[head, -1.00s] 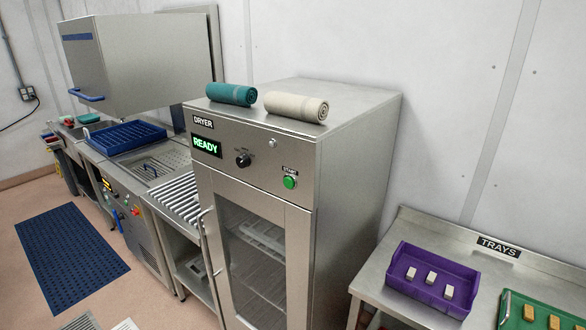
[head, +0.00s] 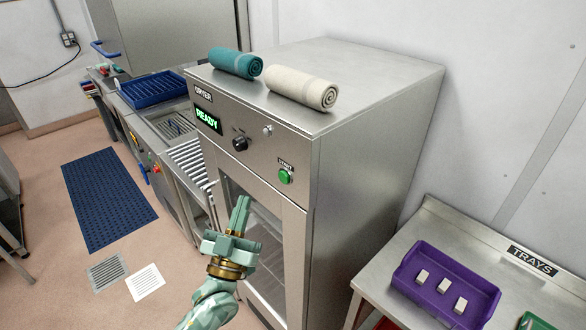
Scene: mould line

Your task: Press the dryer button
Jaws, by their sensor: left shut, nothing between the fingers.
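The dryer (head: 370,130) is a tall steel cabinet in the middle of the head view. Its round green button (head: 285,176) sits at the right of the front panel, under a START label. The display (head: 208,121) reads READY in green. My left gripper (head: 241,200) is in front of the dryer door, left of the button and a little lower in the picture. Its fingers are together, point up and hold nothing. A gap shows in the picture between the fingertips and the button. My right gripper is not in view.
A dark knob (head: 240,144) is on the same panel. A teal rolled towel (head: 236,63) and a cream one (head: 302,88) lie on the dryer's top. A steel table at the right carries a purple tray (head: 410,266). A blue mat (head: 106,198) lies on the floor.

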